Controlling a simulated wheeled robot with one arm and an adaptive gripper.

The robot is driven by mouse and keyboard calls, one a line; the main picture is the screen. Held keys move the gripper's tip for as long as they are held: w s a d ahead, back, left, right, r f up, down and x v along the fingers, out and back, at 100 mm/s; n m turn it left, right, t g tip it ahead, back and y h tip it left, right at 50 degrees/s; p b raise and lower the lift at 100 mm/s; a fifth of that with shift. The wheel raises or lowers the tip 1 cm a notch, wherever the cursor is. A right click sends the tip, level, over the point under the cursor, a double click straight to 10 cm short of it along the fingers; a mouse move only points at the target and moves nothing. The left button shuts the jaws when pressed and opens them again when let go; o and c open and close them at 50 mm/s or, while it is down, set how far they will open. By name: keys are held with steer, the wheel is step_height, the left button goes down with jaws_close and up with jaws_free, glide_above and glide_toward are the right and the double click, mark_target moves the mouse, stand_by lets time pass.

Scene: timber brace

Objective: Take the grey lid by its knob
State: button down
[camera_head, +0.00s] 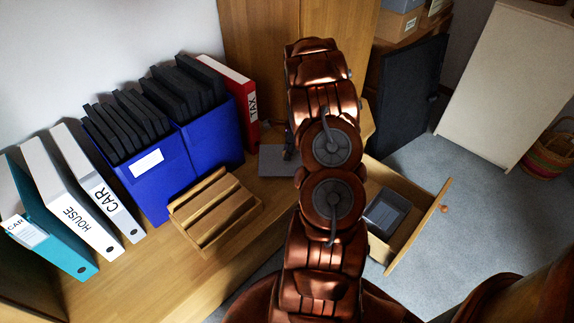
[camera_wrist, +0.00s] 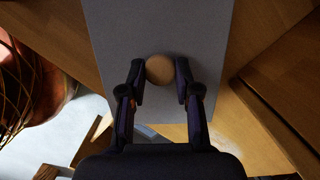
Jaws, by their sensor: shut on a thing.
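The grey lid (camera_wrist: 160,25) fills the upper middle of the wrist view, a flat grey plate with a round tan knob (camera_wrist: 159,69). My gripper (camera_wrist: 160,78) has one finger on each side of the knob and is shut on it. In the head view the grey lid (camera_head: 277,161) shows at the desk's back, left of my arm, which hides part of it. My gripper is mostly hidden behind my arm there. I cannot tell whether the lid touches the desk.
A wooden slotted rack (camera_head: 215,210) stands on the desk (camera_head: 150,270). Blue file boxes (camera_head: 160,185), white binders (camera_head: 75,205) and a red binder (camera_head: 243,100) stand along the wall. An open drawer (camera_head: 408,247) holding a dark grey tray (camera_head: 385,215) is right of my arm.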

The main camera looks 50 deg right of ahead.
steer(key=shift+r, duration=0.15)
steer(key=shift+r+p, duration=2.3)
steer(key=shift+r, duration=1.55)
